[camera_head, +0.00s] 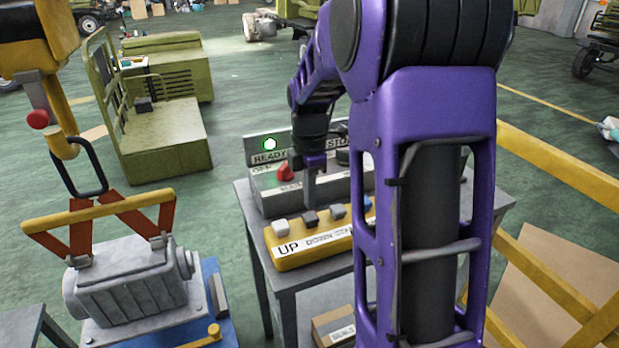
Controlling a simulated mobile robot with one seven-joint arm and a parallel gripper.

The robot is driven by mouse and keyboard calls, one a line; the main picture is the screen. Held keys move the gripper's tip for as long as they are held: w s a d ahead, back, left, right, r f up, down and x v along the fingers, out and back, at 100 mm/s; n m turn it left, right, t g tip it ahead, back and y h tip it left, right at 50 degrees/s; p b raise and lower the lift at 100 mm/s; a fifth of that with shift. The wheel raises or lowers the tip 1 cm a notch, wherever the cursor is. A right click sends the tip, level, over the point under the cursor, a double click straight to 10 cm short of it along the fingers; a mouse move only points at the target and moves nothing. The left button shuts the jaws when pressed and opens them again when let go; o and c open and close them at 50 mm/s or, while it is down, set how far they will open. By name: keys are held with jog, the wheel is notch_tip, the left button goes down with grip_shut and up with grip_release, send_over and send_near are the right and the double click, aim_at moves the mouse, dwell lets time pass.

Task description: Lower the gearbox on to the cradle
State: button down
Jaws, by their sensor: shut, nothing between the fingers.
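The grey ribbed gearbox (132,285) hangs from, or is hitched to, orange-red lifting legs (150,215) under a yellow beam (98,210). A dark link (82,168) joins the beam to the yellow hook (62,143). The cradle (212,318), blue with grey plates, lies under the gearbox; I cannot tell whether they touch. A yellow control box (288,257) on a grey table has a row of buttons, including a pale one by "UP" (281,227) and a dark one by "DOWN" (310,218). My gripper (311,204) is shut, pointing down at the dark button; contact is unclear.
A grey box behind has a lit green lamp (269,144) marked READY and a red knob (285,173). My purple arm hides the table's right side. Yellow rails (560,170) stand at right. A green vehicle (160,130) stands on open floor behind.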

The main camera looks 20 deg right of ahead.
aim_at(310, 219)
jog(key=shift+f, duration=1.2)
